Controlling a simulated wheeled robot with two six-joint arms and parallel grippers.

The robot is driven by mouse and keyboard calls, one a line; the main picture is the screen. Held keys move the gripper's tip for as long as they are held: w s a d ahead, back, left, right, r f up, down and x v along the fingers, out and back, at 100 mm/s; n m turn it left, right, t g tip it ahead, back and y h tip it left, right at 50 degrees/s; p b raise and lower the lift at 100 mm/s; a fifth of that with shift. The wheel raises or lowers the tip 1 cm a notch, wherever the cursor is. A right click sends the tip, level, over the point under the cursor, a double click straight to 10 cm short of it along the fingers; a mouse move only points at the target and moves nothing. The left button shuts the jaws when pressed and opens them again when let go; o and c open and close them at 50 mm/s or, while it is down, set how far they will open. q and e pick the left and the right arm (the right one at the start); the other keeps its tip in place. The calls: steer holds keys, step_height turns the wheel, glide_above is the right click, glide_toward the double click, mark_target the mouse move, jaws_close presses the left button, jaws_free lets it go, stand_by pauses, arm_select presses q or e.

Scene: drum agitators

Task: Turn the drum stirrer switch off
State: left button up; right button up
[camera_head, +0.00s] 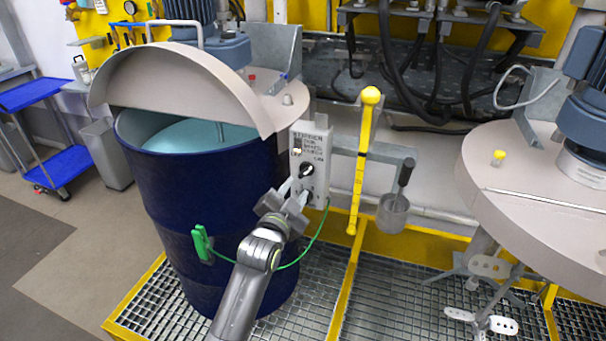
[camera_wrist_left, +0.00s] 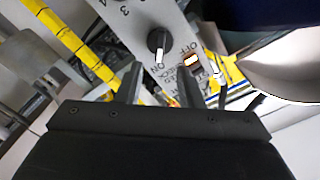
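The stirrer switch box (camera_head: 318,140) is a grey upright panel at the right side of the blue drum (camera_head: 185,210). It has printed lettering, a small light-coloured switch (camera_head: 297,151) and black knobs, one of them the upper knob (camera_head: 306,170). My left gripper (camera_head: 293,193) is at the lower part of the box, partly covering it. In the left wrist view its two fingers (camera_wrist_left: 158,86) are apart with nothing held between them. Beyond them are a black knob (camera_wrist_left: 157,42) with a white mark and a lit orange-white switch (camera_wrist_left: 191,60) beside the word OFF. My right gripper is not in view.
A yellow bar (camera_head: 362,160) stands just right of the box, near a grey bracket with a hanging metal cup (camera_head: 393,212). A green clamp (camera_head: 202,244) with a green cable is on the drum. A second stirrer lid (camera_head: 545,190) is at the right.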

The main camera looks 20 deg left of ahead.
mark_target(305, 173)
arm_select(q)
steer(key=shift+w+d+p, duration=0.15)
steer(key=shift+w+p, duration=0.15)
steer(key=shift+w, duration=2.85)
jaws_close()
